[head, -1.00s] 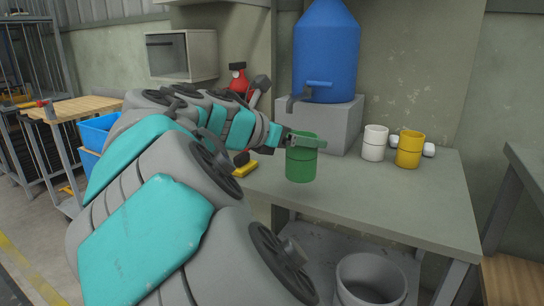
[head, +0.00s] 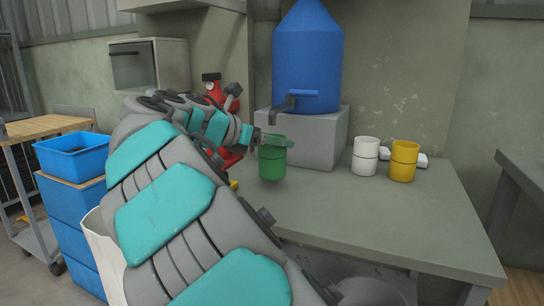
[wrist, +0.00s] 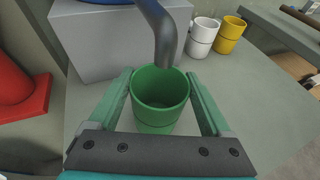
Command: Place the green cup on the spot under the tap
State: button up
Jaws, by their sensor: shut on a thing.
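The green cup (head: 273,162) is upright between the fingers of my gripper (head: 270,141), which is shut on it. In the wrist view the green cup (wrist: 160,103) shows its empty inside, with a finger of my gripper (wrist: 162,98) on each side. The dark tap (head: 287,104) sticks out from the blue water tank (head: 308,58) on a grey block. In the wrist view the tap (wrist: 163,35) curves down over the far rim of the cup. I cannot tell whether the cup's base touches the table. No marked spot shows.
A white cup (head: 365,156) and a yellow cup (head: 403,160) stand right of the grey block (head: 318,140). The grey table (head: 400,220) is clear in front of them. A red object (wrist: 22,90) is at the left in the wrist view. Blue bins (head: 72,215) stand far left.

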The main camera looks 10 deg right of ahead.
aim_at(272, 151)
notch_tip(272, 151, down, 3)
jog(key=b, duration=0.3)
jog(key=shift+r, duration=0.1)
jog(key=o, duration=1.6)
jog(key=shift+c, duration=0.2)
jog(key=shift+s+a+r, duration=0.15)
jog(key=shift+a+r, duration=0.05)
jog(key=shift+a, duration=0.05)
jog(key=p+v, duration=0.1)
jog(key=v, duration=1)
jog(key=shift+s+a, duration=0.15)
jog(key=shift+s, duration=0.05)
